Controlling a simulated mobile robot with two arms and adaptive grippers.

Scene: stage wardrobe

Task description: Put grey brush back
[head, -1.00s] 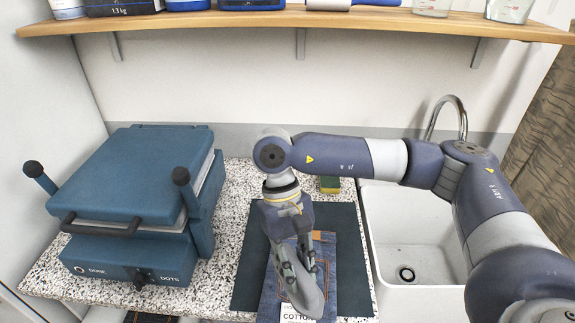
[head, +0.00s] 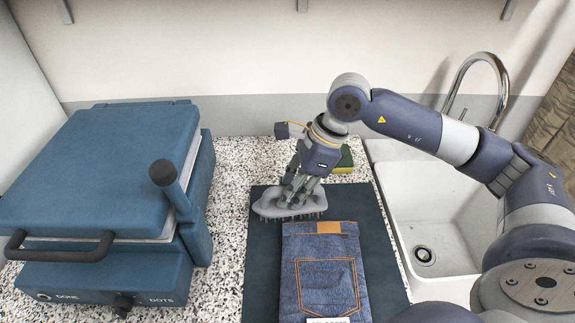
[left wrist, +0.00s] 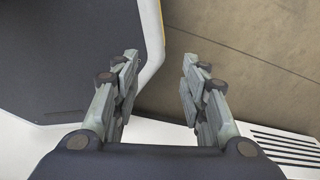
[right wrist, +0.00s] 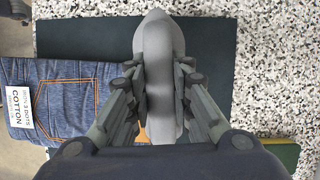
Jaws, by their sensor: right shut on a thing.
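The grey brush (head: 290,205) has a smooth grey back and bristles pointing down. My right gripper (head: 296,188) is shut on it, over the back part of the dark mat (head: 262,255), behind the folded jeans (head: 325,275). Whether the bristles touch the mat I cannot tell. In the right wrist view the brush (right wrist: 158,60) lies lengthwise between the two fingers. My left gripper (left wrist: 160,95) shows only in its wrist view; its fingers are apart with nothing between them, above a floor.
A blue press (head: 100,180) with dark handles stands on the left of the speckled counter (head: 235,165). A green and yellow sponge (head: 344,160) lies behind the mat. A white sink (head: 440,220) with a tap is at the right. Bare counter lies between press and mat.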

